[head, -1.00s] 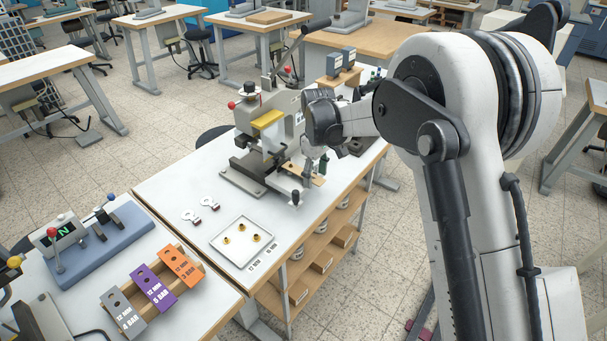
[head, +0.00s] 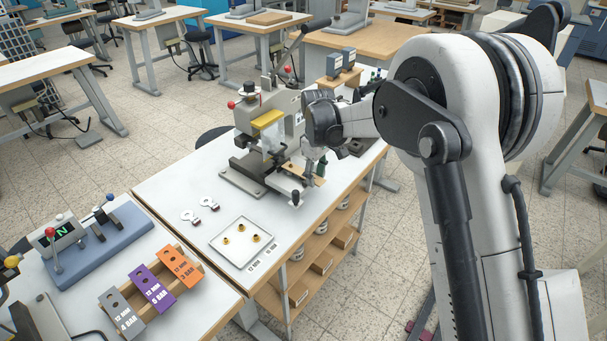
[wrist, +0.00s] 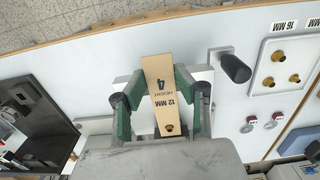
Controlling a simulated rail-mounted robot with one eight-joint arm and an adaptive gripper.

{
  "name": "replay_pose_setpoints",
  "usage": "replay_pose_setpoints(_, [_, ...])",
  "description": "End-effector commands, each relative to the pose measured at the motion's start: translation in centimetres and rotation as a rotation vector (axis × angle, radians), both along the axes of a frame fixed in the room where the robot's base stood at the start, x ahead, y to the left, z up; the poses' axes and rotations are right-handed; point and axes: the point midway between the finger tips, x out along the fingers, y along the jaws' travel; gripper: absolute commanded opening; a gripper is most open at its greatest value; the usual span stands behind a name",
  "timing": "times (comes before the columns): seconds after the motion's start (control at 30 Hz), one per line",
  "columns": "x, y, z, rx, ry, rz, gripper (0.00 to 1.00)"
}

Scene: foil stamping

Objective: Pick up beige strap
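In the head view only a bit of the strap (head: 296,170) shows beneath my gripper. My gripper (wrist: 160,72) has its two green-padded fingers on either side of the strap, with narrow gaps seeming to remain at the tips. In the head view my gripper (head: 315,178) is low at the front of the press.
The foil press (head: 250,155) stands close to my gripper, with a black knob (wrist: 235,68) beside it. A white tray (head: 223,252) holds brass pieces. Two small ring-shaped parts (head: 200,210) lie on the white bench. Orange, purple and grey blocks stand front left.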

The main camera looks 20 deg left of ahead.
Motion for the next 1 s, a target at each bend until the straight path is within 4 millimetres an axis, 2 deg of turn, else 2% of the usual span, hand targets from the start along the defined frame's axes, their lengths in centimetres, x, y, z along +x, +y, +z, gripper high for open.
replay_pose_setpoints(0.03, [0.0, 0.0, 0.0, 0.000, 0.000, 0.000, 0.17])
replay_pose_setpoints(0.1, [0.0, 0.0, 0.0, 0.000, 0.000, 0.000, 0.10])
replay_pose_setpoints(0.37, [0.0, 0.0, 0.1, 0.000, 0.000, 0.000, 0.10])
replay_pose_setpoints(0.53, [0.0, 0.0, 1.0, 0.000, 0.000, 0.000, 0.10])
replay_pose_setpoints(0.8, [0.0, 0.0, 6.3, 0.000, 0.000, 0.000, 0.10])
replay_pose_setpoints(1.0, [0.0, 0.0, 9.3, 0.000, 0.000, 0.000, 0.10])
